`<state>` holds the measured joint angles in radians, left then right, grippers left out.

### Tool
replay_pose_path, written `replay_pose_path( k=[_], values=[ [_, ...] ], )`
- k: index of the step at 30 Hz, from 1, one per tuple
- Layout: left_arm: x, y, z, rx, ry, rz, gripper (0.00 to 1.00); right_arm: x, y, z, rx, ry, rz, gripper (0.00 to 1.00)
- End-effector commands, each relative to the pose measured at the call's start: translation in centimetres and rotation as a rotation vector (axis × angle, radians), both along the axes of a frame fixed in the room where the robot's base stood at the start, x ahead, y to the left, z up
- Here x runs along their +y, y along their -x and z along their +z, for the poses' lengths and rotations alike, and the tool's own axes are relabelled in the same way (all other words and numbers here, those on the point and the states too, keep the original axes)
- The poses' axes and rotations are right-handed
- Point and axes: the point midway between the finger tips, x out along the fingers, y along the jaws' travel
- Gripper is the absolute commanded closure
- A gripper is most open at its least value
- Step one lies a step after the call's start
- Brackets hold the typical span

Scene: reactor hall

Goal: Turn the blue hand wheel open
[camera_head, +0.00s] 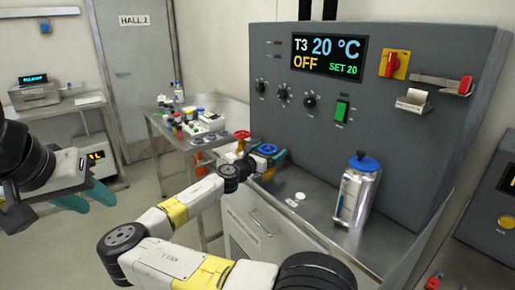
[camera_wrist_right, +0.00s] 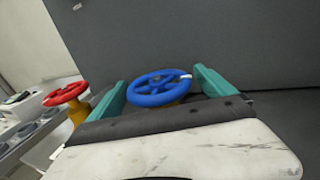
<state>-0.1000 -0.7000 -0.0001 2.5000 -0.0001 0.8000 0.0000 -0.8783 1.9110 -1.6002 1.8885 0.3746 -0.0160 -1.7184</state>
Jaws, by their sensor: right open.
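The blue hand wheel (camera_head: 266,149) stands low at the front of the grey control cabinet. In the right wrist view the blue wheel (camera_wrist_right: 159,87) has spokes and a white mark on its right rim, above a yellow stem. My right gripper (camera_head: 268,157) is at the wheel. In the wrist view its teal fingers (camera_wrist_right: 160,92) are open, one on each side of the wheel; I cannot tell whether they touch it. My left gripper (camera_head: 88,196) is open, empty and raised at the left, far from the wheel.
A red hand wheel (camera_wrist_right: 66,93) on a yellow stem stands just left of the blue one. A blue-capped metal canister (camera_head: 357,190) stands on the steel worktop (camera_head: 302,205) to the right. The cabinet panel (camera_head: 400,120) rises close behind the wheel. A side table (camera_head: 165,130) holds several small items.

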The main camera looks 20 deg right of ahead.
Motion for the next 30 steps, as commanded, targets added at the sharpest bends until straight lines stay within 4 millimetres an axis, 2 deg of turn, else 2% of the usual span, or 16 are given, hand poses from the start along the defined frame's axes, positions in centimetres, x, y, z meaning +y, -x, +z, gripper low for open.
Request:
replay_pose_path(
  k=[6, 14, 17, 24, 30],
  values=[
    [0.0, 0.0, 0.0, 0.0, 0.0, 0.0, 0.64, -1.6, -1.1, 0.0, 0.0, -0.001, 0.0, 0.06],
    [0.0, 0.0, 0.0, 0.0, 0.0, 0.0, 0.64, -1.8, -1.2, 0.0, -0.001, -0.001, 0.0, 0.06],
    [0.0, 0.0, 0.0, 0.0, 0.0, 0.0, 0.64, -1.8, -1.2, 0.0, -0.001, -0.001, 0.0, 0.22],
    [0.0, 0.0, 0.0, 0.0, 0.0, 0.0, 0.64, -1.8, -1.2, 0.0, -0.001, -0.001, 0.0, 0.68],
    [0.0, 0.0, 0.0, 0.0, 0.0, 0.0, 0.64, -1.7, -1.2, 0.0, 0.0, -0.001, 0.013, 0.68]
  ],
)
